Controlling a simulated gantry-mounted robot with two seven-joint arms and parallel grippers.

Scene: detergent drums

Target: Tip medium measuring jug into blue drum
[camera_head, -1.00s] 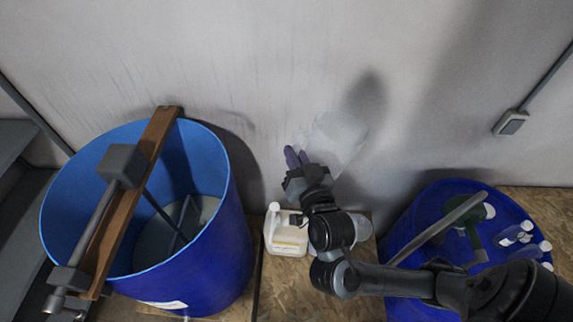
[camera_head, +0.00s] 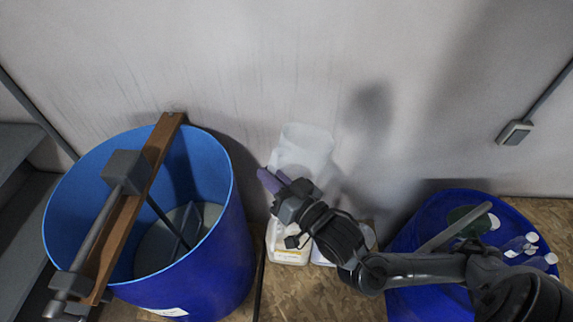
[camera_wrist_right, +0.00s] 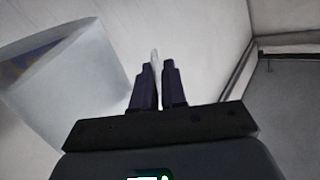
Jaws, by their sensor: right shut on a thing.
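The measuring jug (camera_head: 303,148) is translucent white and held up in front of the wall, left of the picture's middle in its gap between the drums. My right gripper (camera_head: 272,181) has purple fingers and is shut on the jug. In the right wrist view, its fingers (camera_wrist_right: 158,88) close on a thin pale part, likely the handle, with the jug body (camera_wrist_right: 75,95) tilted at left. The large open blue drum (camera_head: 222,255) stands at left, with grey contents inside, to the left of the gripper and jug. My left gripper is not in view.
A wooden plank (camera_head: 128,215) with a grey stirrer lies across the drum's mouth. A white canister (camera_head: 288,248) stands below my right gripper. A second blue drum (camera_head: 415,302) at right carries several bottles. A wall is behind.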

